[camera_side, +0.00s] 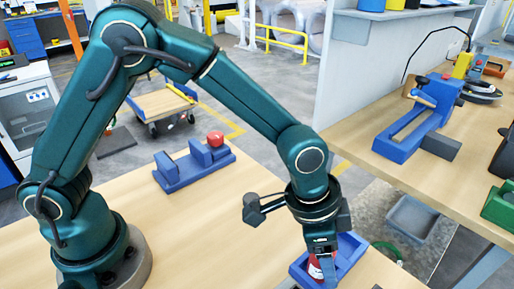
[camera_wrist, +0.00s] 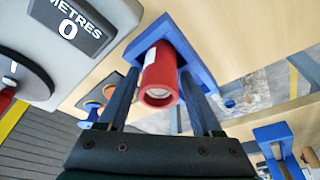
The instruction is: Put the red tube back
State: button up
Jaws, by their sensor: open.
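The red tube (camera_wrist: 160,78) is in the middle of the wrist view, its hollow end towards the camera and a white label on its side. It stands at a blue holder (camera_wrist: 196,62); whether it is seated there is hard to tell. My gripper (camera_wrist: 161,92) is open, one finger on each side of the tube, with a gap visible. In the side view my gripper (camera_side: 325,262) points down at the blue holder (camera_side: 348,250) near the table's front edge. The red tube (camera_side: 315,268) shows there only in part, behind the fingers.
A blue stand (camera_side: 190,170) with a red-topped part (camera_side: 215,138) sits farther back on the table. Another bench at the right holds a blue fixture (camera_side: 418,128). The tabletop left of my gripper is clear.

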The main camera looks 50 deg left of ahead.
jog(key=v, duration=1.3)
jog(key=s+a+n+t+y, duration=0.1)
jog(key=s+a+n, duration=0.3)
jog(key=a, duration=0.4)
jog(key=s+a+n+t+y, duration=0.1)
jog(key=s+a+n+t, duration=0.1)
jog(key=s+a+n, duration=0.3)
jog(key=a, duration=0.4)
jog(key=shift+s+a+r, duration=0.2)
jog(key=shift+s, duration=0.15)
